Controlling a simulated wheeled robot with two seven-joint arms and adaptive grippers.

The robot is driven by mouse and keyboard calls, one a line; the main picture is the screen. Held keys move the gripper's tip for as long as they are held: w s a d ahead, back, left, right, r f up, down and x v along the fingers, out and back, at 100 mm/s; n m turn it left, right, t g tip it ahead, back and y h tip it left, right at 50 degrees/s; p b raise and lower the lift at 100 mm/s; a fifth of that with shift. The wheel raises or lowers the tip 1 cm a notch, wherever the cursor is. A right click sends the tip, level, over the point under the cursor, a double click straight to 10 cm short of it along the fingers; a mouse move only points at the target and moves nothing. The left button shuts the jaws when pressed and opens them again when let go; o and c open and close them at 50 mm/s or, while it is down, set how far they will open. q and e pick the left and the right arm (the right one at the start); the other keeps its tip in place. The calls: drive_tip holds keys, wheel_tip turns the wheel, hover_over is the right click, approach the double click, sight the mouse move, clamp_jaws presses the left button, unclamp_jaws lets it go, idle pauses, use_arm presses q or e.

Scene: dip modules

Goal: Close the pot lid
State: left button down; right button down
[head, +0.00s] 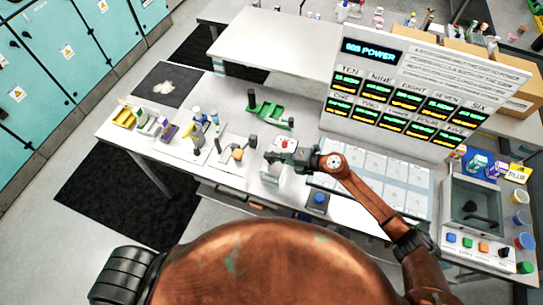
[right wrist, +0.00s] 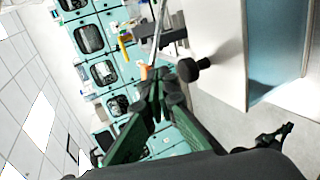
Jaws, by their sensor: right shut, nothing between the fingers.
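I cannot surely pick out the pot or its lid. My right gripper (head: 284,154) reaches over the middle of the white bench, beside a small pale device with a red part (head: 288,143). Its fingers also show in the right wrist view (right wrist: 158,82), dark green, together and empty. Near their tips there, a black knob (right wrist: 195,68) sticks out by a pale panel; the gap between them is hard to judge. At the far right stands a grey box-like unit (head: 450,204) with a dark handle-shaped part inside. My left gripper is not in view.
A sign board (head: 420,60) rises behind the white bench (head: 225,95). A green holder (head: 270,113), a small yellow tray (head: 125,117) and bottles (head: 198,114) stand left of the gripper. A blue button box (head: 318,200) lies near the front edge. Coloured cups (head: 525,240) stand far right.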

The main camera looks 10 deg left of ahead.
idle(0.3)
wheel_tip(320, 180, up, 5)
drive_tip(key=p, duration=0.4)
drive_tip(key=shift+d+r, duration=0.1)
wheel_tip(320, 180, up, 9)
drive_tip(key=b, duration=0.1)
drive_tip(key=shift+s+d, duration=0.15)
drive_tip(key=shift+s, duration=0.15)
